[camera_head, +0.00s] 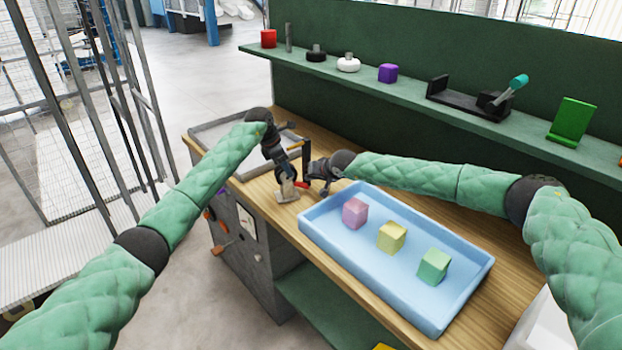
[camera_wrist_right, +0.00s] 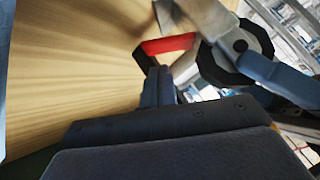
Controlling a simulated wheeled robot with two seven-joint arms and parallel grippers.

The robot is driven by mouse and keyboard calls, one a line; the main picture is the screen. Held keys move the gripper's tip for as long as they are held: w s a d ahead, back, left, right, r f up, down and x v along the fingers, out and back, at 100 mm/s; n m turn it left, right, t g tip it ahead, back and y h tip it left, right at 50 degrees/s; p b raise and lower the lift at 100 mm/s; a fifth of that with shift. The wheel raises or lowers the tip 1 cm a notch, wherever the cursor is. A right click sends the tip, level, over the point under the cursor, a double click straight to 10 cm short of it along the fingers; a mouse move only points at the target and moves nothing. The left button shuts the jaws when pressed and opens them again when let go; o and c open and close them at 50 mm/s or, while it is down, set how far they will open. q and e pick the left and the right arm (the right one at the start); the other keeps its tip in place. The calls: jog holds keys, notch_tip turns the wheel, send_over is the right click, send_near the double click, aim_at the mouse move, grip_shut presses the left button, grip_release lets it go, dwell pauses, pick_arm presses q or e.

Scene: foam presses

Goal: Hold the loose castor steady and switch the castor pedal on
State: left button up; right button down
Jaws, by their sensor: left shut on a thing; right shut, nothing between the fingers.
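The loose castor (camera_head: 287,193) is near the front edge of the bench, with its pale metal part lowest and its red pedal (camera_head: 301,184) facing my right gripper. My left gripper (camera_head: 284,178) is shut on the castor. My right gripper (camera_head: 314,184) is shut and empty beside the pedal. In the right wrist view, my right fingertips (camera_wrist_right: 157,76) are just below the red pedal (camera_wrist_right: 168,44); I cannot tell whether they touch. The black castor wheel (camera_wrist_right: 241,58) is right of it, with a blue-grey finger of my left gripper (camera_wrist_right: 280,80) against it.
A blue tray (camera_head: 390,293) with pink, yellow and green cubes lies right of the grippers. A grey-rimmed tray (camera_head: 232,120) and a dark upright post (camera_head: 306,158) are behind them. A green shelf (camera_head: 410,92) with small parts runs along the back.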

jog(key=w+d+r+v, duration=0.1)
jog(key=w+v, duration=0.1)
jog(key=v, duration=1)
jog(key=shift+r, duration=0.35)
jog(key=shift+s, duration=0.1)
pick_arm(q)
jog(key=o, duration=1.4)
jog(key=shift+r, duration=0.1)
